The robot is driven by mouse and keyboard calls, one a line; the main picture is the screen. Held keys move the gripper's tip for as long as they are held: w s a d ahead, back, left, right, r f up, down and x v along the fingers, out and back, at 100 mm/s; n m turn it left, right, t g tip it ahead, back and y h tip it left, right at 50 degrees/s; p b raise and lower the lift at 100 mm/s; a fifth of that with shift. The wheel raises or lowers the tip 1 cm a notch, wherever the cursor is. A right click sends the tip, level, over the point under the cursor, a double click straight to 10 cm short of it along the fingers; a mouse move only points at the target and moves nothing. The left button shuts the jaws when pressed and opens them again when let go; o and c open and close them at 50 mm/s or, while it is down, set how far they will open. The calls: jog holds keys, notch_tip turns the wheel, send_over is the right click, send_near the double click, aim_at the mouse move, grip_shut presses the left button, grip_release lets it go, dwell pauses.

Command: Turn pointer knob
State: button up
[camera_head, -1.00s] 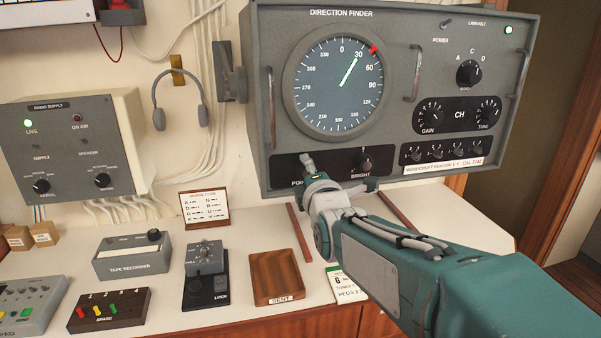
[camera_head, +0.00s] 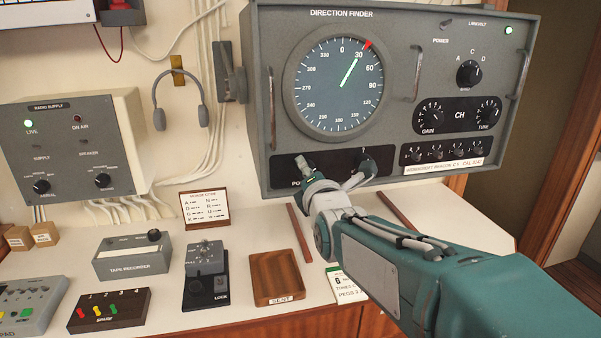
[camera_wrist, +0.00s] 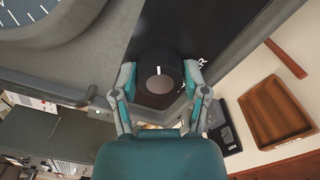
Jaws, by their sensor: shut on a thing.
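The pointer knob (camera_wrist: 158,66) is a dark round knob with a white line, on the black lower panel of the direction finder (camera_head: 455,25). In the wrist view my gripper (camera_wrist: 160,76) has one finger on each side of it and is shut on it. In the head view my gripper (camera_head: 304,168) is at the panel's lower left and hides the knob and part of its label. On the round dial (camera_head: 335,95), the green needle (camera_head: 349,72) points near 30. A red marker (camera_head: 368,44) sits on the rim, slightly clockwise of the needle.
The bright knob, just right of my gripper, is mostly hidden by it. Metal handles (camera_head: 413,72) stick out from the panel. On the desk below are a wooden tray (camera_head: 259,298), a key unit (camera_head: 206,292) and a tape recorder (camera_head: 134,263).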

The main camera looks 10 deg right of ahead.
jog(key=shift+f, duration=0.3)
jog(key=o, duration=1.2)
jog(key=shift+a, duration=0.1)
jog(key=shift+c, duration=0.2)
jog(key=shift+w+a, duration=0.1)
jog(key=shift+r, duration=0.1)
jog(key=s, duration=1.2)
